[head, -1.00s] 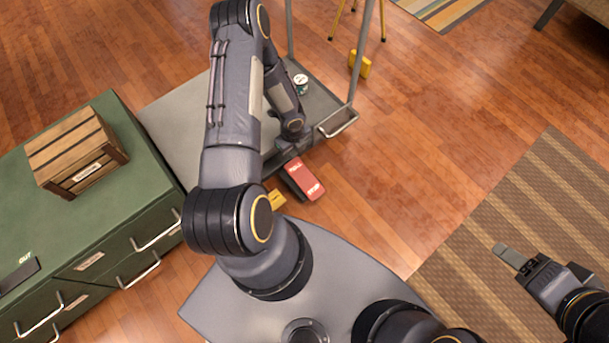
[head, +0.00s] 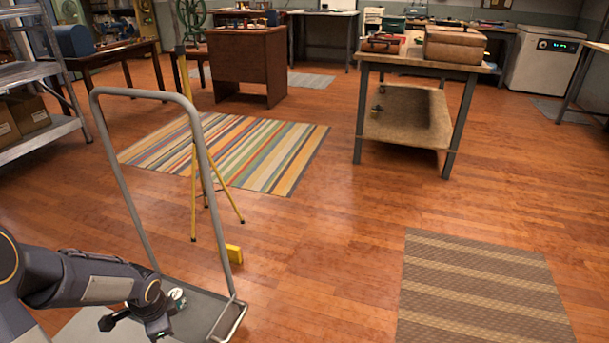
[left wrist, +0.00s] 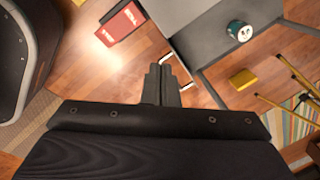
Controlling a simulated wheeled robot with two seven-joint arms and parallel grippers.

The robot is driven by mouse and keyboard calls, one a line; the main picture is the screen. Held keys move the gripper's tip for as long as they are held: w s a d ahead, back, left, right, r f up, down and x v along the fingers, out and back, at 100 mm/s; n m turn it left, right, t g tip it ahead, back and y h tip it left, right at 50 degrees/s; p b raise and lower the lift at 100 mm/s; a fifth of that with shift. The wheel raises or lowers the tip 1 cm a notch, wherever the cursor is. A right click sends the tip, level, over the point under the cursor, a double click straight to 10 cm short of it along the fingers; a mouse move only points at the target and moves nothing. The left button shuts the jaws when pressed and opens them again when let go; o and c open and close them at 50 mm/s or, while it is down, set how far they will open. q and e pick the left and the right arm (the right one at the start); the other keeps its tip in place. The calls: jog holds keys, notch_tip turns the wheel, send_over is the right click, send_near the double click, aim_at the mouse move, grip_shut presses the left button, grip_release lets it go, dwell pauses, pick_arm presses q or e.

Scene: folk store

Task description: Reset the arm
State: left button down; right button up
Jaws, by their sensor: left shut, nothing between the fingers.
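My left arm comes in at the lower left of the head view. Its gripper (head: 158,330) is above the bed of a grey platform cart (head: 212,300), near the bottom edge. In the left wrist view the two fingers of my left gripper (left wrist: 161,80) are together, with nothing held between them. A small round tin (head: 177,298) stands on the cart beside the gripper; it also shows in the left wrist view (left wrist: 239,31). My right gripper is out of the head view.
A red box (left wrist: 120,22) lies on the floor by the cart. A yellow block (head: 234,254) and a yellow tripod (head: 207,190) are behind the cart handle (head: 203,150). A wooden table (head: 402,62) stands farther back. The floor at centre is clear.

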pick_arm(q)
jog(key=s+d+r+n+t, duration=0.1)
jog(key=s+d+r+n, duration=0.1)
jog(key=s+r, duration=0.15)
jog(key=s+d+r+n+h, duration=0.1)
jog(key=s+d+r+n, duration=0.15)
jog(key=r, duration=0.25)
jog(key=s+d+r+n+t, duration=0.1)
jog(key=s+r+n, duration=0.15)
jog(key=r, duration=0.25)
jog(key=s+d+r+n+t+h, duration=0.2)
jog(key=s+d+r+n+h, duration=0.3)
jog(key=s+d, duration=0.45)
notch_tip(320, 180, up, 31)
jog(key=y+p, duration=0.1)
jog(key=p, duration=2.9)
jog(key=shift+a+n, duration=0.25)
jog(key=shift+n, duration=0.15)
jog(key=shift+w+f, duration=0.1)
jog(key=shift+f, duration=0.05)
